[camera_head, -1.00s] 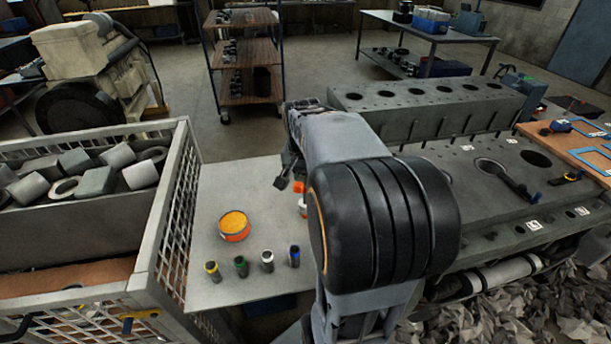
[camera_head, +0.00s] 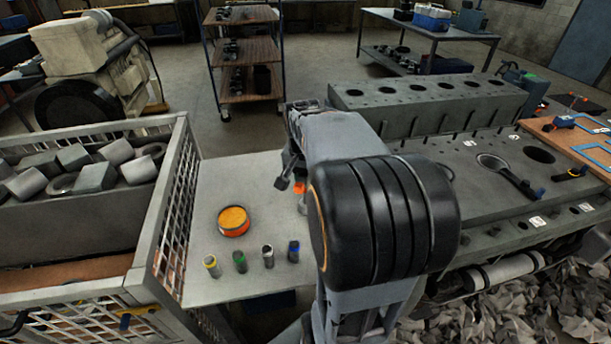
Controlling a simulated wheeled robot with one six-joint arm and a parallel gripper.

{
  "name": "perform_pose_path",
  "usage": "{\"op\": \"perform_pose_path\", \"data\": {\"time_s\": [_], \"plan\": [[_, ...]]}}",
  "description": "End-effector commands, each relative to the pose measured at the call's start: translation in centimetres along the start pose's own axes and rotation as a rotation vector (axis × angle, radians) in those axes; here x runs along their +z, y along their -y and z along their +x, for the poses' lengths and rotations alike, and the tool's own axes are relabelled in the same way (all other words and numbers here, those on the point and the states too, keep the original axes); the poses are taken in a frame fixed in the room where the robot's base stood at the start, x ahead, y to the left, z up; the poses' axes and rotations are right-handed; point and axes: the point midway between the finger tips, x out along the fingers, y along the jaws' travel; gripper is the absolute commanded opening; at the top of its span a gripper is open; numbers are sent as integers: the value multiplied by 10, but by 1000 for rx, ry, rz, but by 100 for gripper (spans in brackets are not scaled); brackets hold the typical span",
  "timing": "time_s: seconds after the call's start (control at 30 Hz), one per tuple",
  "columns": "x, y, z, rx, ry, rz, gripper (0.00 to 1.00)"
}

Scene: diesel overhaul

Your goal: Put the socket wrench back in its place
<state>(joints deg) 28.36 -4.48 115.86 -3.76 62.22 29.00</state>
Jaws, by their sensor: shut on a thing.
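My arm rises through the middle of the picture, and its dark joint covers much of the grey table (camera_head: 205,290). My gripper (camera_head: 288,172) shows only in part, at the left edge of the arm above the table. It is shut on a dark, slim piece that I take for the socket wrench (camera_head: 282,183). Most of that piece and the fingertips are hidden by the arm. On the right, a board with blue outlines (camera_head: 592,148) lies on a wooden top. A dark tool with a blue end (camera_head: 528,187) lies on the engine block (camera_head: 470,195).
An orange tin (camera_head: 234,221) and several small cylinders with coloured bands, one green (camera_head: 240,262), stand on the grey table. A mesh crate (camera_head: 180,180) of metal sleeves stands left. A small orange thing (camera_head: 299,187) is beside the arm. Shelves (camera_head: 245,75) stand behind open floor.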

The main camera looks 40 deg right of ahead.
Motion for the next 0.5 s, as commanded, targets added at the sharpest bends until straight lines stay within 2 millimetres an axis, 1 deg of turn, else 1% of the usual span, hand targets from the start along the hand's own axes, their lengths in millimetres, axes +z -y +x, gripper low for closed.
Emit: {"op": "perform_pose_path", "data": {"time_s": [0.07, 0.1, 0.4, 0.5], "plan": [[0, 0, 3, 0, -1, 0, 0], [0, 0, 2, -1, -1, 0, 23], [0, 0, 2, 0, -1, 0, 51], [0, 0, 2, 0, -1, 0, 51]]}}
